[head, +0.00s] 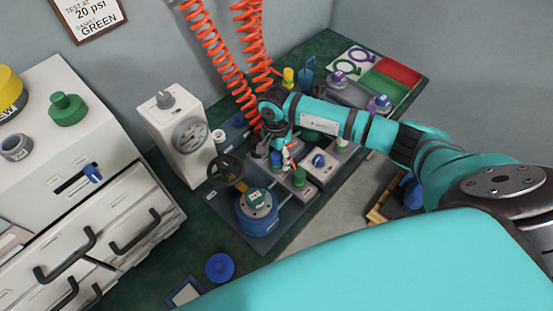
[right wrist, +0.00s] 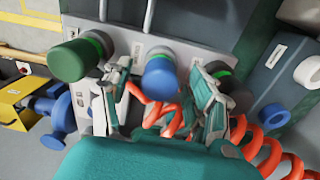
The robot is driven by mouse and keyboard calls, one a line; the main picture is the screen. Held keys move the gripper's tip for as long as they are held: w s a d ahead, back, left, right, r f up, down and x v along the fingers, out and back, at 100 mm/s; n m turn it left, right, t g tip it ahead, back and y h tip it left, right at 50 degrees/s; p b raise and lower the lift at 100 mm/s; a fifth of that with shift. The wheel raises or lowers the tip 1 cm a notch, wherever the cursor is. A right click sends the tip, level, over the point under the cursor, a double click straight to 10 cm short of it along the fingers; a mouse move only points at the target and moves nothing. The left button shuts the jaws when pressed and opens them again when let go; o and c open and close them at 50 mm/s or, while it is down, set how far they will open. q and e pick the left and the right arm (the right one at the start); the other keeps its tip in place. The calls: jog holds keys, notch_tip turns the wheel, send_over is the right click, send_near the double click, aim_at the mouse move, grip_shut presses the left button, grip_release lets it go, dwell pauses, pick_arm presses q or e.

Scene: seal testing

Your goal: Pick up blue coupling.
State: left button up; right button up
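The blue coupling (right wrist: 161,79) is a short blue cylinder with a green ring behind it, set on a grey block. In the head view a blue part (head: 277,158), likely the same coupling, shows beside my right gripper (head: 285,157). In the right wrist view the two fingers of my right gripper (right wrist: 158,104) are apart, one on each side of the coupling. An orange hose passes between the fingers, in front of the coupling's lower part. I cannot tell whether the fingers touch it. My left gripper is not in view.
A green coupling (right wrist: 80,60) sits beside the blue one. Orange coiled hoses (head: 222,50) hang close behind my right gripper. A black handwheel (head: 226,170), a blue round fixture (head: 257,208) and a white gauge box (head: 178,135) stand to the left. A coloured tray (head: 390,88) lies at the back right.

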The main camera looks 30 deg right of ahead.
jog(key=c, duration=1.1)
grip_shut()
jog(key=shift+r, duration=0.15)
